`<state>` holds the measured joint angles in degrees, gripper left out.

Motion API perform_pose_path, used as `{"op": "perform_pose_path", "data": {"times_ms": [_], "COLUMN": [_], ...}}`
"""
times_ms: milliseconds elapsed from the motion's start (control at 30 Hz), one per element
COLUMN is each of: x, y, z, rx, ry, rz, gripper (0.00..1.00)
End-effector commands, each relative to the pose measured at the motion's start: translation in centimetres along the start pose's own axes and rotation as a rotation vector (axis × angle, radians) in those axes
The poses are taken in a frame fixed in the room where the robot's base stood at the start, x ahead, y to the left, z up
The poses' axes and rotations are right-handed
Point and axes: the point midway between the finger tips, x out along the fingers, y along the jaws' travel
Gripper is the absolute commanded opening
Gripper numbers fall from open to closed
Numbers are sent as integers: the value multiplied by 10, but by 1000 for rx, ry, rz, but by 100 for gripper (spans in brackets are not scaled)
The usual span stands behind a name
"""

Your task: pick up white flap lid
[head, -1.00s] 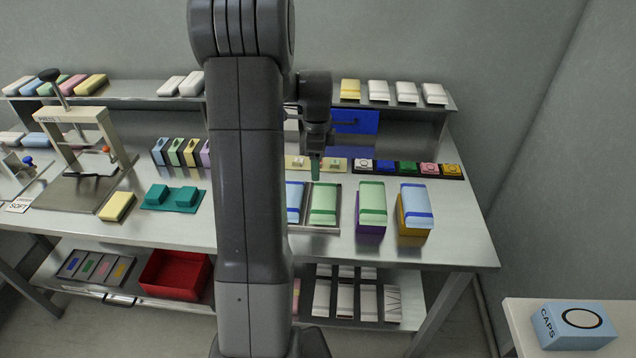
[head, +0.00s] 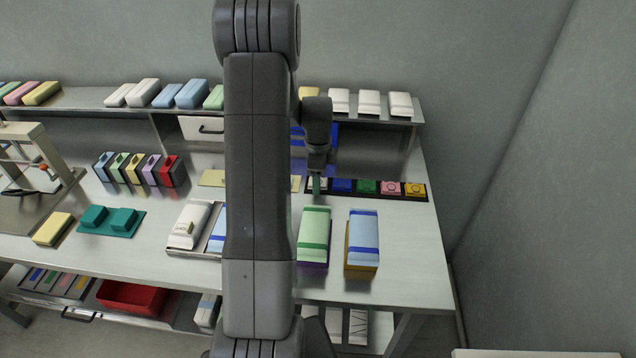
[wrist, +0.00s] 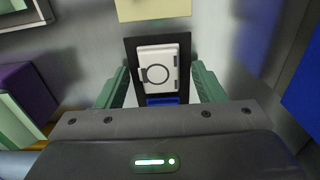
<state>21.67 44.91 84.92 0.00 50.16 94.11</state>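The white flap lid (wrist: 160,72), with a dark ring mark on its face, lies in the end slot of a black tray (wrist: 130,44) in the wrist view. In the head view the lid is partly hidden behind my gripper (head: 316,186), at the left end of the tray (head: 424,189). In the wrist view my gripper (wrist: 160,82) is open, with one green finger on each side of the lid and a gap on both sides. Nothing is held. I cannot tell the exact height of the fingertips above the lid.
A blue lid (head: 342,186) sits right beside the white one, then green, pink and yellow lids. A green-topped pack on a purple box (head: 313,255) and a blue-topped pack (head: 363,230) stand in front. A blue drawer (wrist: 302,85) is close behind.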

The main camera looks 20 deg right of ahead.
Motion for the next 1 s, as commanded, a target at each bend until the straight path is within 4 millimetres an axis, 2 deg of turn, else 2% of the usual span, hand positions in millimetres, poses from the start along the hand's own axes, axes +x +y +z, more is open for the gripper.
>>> {"op": "perform_pose_path", "data": {"times_ms": [33, 200, 533, 633, 767, 1000], "x": [0, 0, -1, -8, -28, -76], "y": [0, 0, 0, 0, -1, 0], "z": [0, 0, 0, 0, 0, 0], "rx": [0, 0, 0, 0, 0, 0], "ry": [0, 0, 0, 0, 0, 0], "rz": [0, 0, 0, -2, -5, -4], "gripper": [52, 18, 18, 18, 18, 18]}}
